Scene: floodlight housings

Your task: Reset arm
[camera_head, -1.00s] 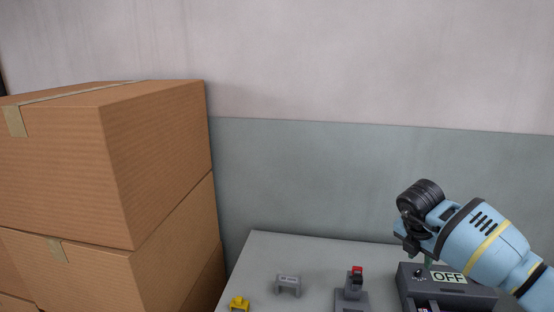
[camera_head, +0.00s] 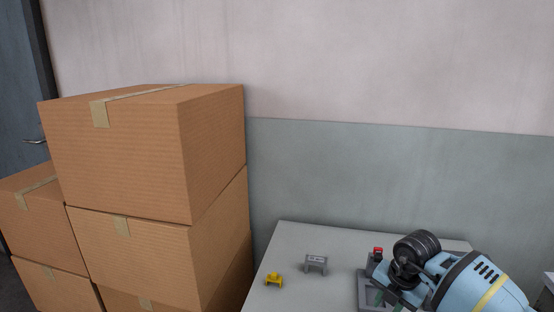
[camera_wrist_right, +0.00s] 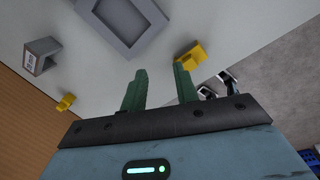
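My right arm (camera_head: 465,285) comes in from the right in the head view, over the right part of the table. Its gripper (camera_head: 388,298) is low in the picture and partly hidden. In the right wrist view the green fingers of this gripper (camera_wrist_right: 160,88) stand apart with nothing between them. A yellow part (camera_wrist_right: 190,55) shows close to the right fingertip; I cannot tell whether they touch. My left gripper is in neither view.
The grey table (camera_head: 300,238) holds a small yellow piece (camera_head: 273,280), a grey bracket (camera_head: 316,263) and a red-topped fixture (camera_head: 377,251) beside my arm. Stacked cardboard boxes (camera_head: 215,150) stand left of the table. A grey frame (camera_wrist_right: 125,22) shows in the wrist view.

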